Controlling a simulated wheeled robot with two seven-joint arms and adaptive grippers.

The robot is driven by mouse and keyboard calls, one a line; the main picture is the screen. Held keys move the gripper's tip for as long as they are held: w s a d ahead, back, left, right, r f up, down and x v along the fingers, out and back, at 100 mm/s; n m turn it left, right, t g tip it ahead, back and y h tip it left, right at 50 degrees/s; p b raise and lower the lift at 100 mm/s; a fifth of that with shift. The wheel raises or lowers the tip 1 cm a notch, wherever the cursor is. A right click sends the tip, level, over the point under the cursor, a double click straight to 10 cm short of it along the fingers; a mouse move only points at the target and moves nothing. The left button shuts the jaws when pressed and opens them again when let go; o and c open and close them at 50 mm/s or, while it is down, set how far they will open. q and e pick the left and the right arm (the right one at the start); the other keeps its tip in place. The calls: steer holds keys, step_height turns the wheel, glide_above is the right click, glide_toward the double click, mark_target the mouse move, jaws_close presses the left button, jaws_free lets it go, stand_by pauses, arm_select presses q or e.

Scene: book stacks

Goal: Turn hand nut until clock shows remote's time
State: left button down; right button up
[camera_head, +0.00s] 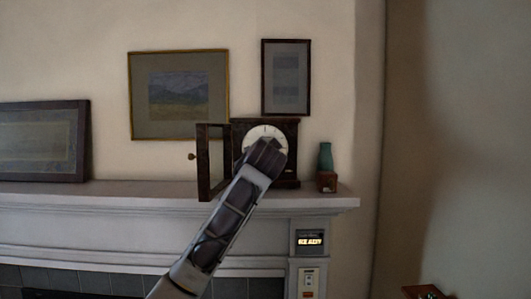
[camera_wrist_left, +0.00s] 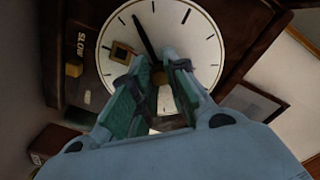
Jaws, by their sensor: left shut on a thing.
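The dark wooden clock (camera_head: 293,157) stands on the mantel with its glass door (camera_head: 202,160) swung open to the left. Its white dial (camera_head: 257,132) is partly covered by my left gripper (camera_head: 268,148). In the left wrist view the dial (camera_wrist_left: 105,60) appears rotated, and a black hand (camera_wrist_left: 144,35) points up and slightly left. My left gripper (camera_wrist_left: 158,72) is shut on the hand nut (camera_wrist_left: 158,76) at the dial's centre, which the fingers mostly hide. A lit display (camera_head: 310,241), seemingly the remote, is on the mantel's right pillar; its digits are too small to read. My right gripper is not in view.
A green vase (camera_head: 325,157) on a small wooden block (camera_head: 327,182) stands right of the clock. Framed pictures (camera_head: 178,94) hang behind. A white switch panel (camera_head: 308,282) is below the display.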

arm_select(q)
steer(key=shift+w+f+n, duration=0.1)
steer(key=shift+f+n, duration=0.2)
steer(key=shift+f, duration=0.1)
steer(key=c, duration=1.7)
jaws_free()
steer(key=o, duration=0.3)
steer(key=shift+a+r, duration=0.15)
steer(key=shift+o, duration=0.2)
steer(key=s, duration=1.2)
